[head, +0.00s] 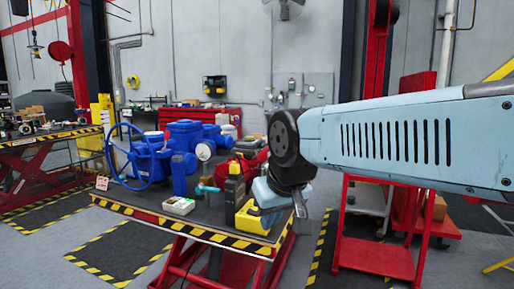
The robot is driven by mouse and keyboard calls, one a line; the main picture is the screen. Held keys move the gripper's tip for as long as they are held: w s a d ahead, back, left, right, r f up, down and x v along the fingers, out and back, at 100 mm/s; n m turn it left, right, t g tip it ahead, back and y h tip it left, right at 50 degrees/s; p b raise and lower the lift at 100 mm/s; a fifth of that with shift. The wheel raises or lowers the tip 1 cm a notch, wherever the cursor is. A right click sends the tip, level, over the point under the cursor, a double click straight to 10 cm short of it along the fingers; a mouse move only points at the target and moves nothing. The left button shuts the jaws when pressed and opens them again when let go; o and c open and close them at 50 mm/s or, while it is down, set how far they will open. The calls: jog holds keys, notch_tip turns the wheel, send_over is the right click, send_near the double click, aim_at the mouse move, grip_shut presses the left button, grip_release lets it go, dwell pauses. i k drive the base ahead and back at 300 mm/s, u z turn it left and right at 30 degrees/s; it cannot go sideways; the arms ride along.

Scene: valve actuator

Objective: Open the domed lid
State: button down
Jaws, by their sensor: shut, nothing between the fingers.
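The blue valve actuator (165,150) stands on the work table, with a large blue handwheel (128,156) on its left. Rounded blue housings show on its top and right side. I cannot tell which of them is the domed lid, and I see no clear gap under any cover. A round white gauge (204,152) faces me at its right. My gripper (301,211) hangs below my wrist at the table's right front corner, to the right of the actuator and well apart from it. Its fingers are small here and look shut and empty.
The table (240,243) has a black-and-yellow striped edge. On it are a small white-and-green box (179,206), a yellow tool (260,217) close to my gripper, and red items (247,166) behind. A red cart (380,225) stands right. The floor in front is clear.

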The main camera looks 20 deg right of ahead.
aim_at(246, 146)
jog(key=z, duration=0.6)
jog(key=i, duration=1)
jog(key=u, duration=0.15)
jog(key=k, duration=0.45)
jog(key=z, duration=0.7)
jog(key=i, duration=1.3)
jog(key=u, duration=0.25)
